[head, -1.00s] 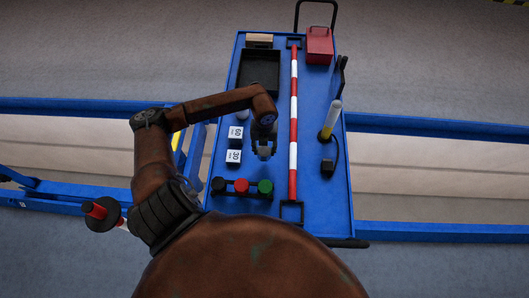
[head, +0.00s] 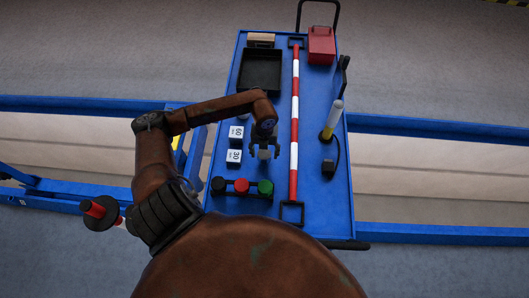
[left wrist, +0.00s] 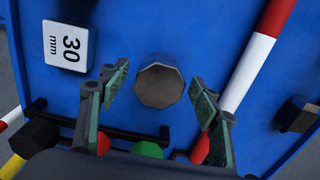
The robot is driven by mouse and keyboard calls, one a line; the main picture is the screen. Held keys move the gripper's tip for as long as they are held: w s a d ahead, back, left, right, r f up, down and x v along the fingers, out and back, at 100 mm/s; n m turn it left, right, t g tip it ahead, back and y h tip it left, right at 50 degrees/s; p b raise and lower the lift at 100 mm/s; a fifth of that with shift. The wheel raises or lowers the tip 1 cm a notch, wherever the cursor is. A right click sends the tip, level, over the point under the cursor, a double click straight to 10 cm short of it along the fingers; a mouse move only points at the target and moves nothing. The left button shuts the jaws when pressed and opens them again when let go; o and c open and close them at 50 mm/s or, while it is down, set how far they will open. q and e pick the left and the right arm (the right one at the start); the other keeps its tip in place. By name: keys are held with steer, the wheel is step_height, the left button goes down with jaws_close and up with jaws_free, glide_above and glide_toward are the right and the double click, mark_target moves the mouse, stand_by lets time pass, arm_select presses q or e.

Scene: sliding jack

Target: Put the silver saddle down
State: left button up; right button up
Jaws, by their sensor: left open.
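The silver saddle (left wrist: 160,84) is a small grey metal piece with a many-sided top. It rests on the blue cart top (left wrist: 110,18) and also shows in the head view (head: 264,154). My left gripper (head: 264,149) is open above it, pointing down. In the left wrist view its two fingers stand apart on either side of the saddle, with gaps between. The saddle's lower part is hidden from above. My right gripper is not in view.
White blocks marked 60 (head: 236,132) and 30 (head: 234,156) lie left of the saddle. Black, red and green knobs (head: 242,186) sit nearer. A red-white striped bar (head: 294,120) runs to the right. A black tray (head: 260,69) is farther back.

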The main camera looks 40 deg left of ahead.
mark_target(264, 152)
arm_select(q)
steer(key=shift+r, duration=0.15)
step_height(264, 152, up, 12)
steer(key=p, duration=0.2)
steer(key=shift+p, duration=0.3)
stand_by(0.3)
